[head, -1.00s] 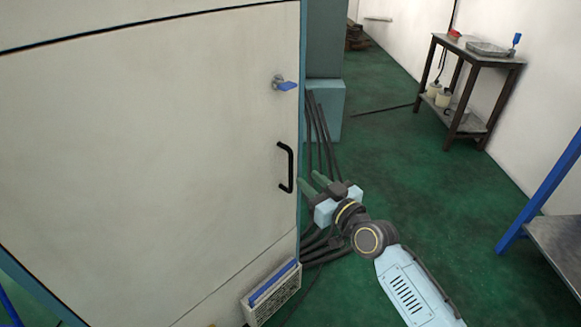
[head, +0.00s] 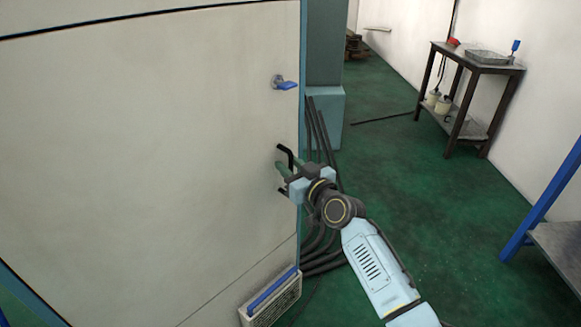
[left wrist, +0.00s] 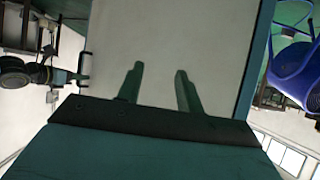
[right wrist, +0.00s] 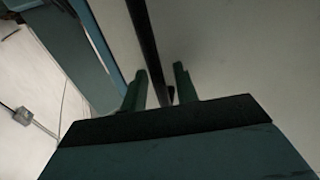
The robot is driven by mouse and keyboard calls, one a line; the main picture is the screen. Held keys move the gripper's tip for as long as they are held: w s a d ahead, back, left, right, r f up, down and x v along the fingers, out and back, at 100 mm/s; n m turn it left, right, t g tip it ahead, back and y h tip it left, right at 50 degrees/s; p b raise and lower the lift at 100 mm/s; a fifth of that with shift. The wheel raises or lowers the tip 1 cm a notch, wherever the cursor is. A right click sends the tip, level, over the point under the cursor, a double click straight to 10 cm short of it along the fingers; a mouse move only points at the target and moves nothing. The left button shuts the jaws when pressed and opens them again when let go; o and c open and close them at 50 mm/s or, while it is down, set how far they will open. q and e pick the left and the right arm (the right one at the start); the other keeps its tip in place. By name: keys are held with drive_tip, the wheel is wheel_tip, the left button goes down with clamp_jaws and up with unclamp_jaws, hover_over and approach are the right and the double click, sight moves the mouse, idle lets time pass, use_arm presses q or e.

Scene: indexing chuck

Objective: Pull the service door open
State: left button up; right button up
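The service door (head: 150,170) is a large off-white panel that looks closed in its teal frame. Its black bar handle (head: 286,151) is near the right edge, partly hidden behind my right gripper (head: 281,178). In the right wrist view the handle (right wrist: 149,50) runs between the two green fingers, which stand apart around it; contact cannot be made out. A blue-levered latch (head: 285,84) sits above the handle. My left gripper (left wrist: 160,69) is open and empty, facing the pale panel; it is out of the head view.
A low vent box with a blue bar (head: 271,297) stands at the door's lower right corner. Dark hoses (head: 322,245) run down beside the frame. A dark side table (head: 478,62) is at the back right, and a blue-legged bench (head: 540,205) at right.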

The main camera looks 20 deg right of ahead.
clamp_jaws()
drive_tip(key=shift+s, duration=0.1)
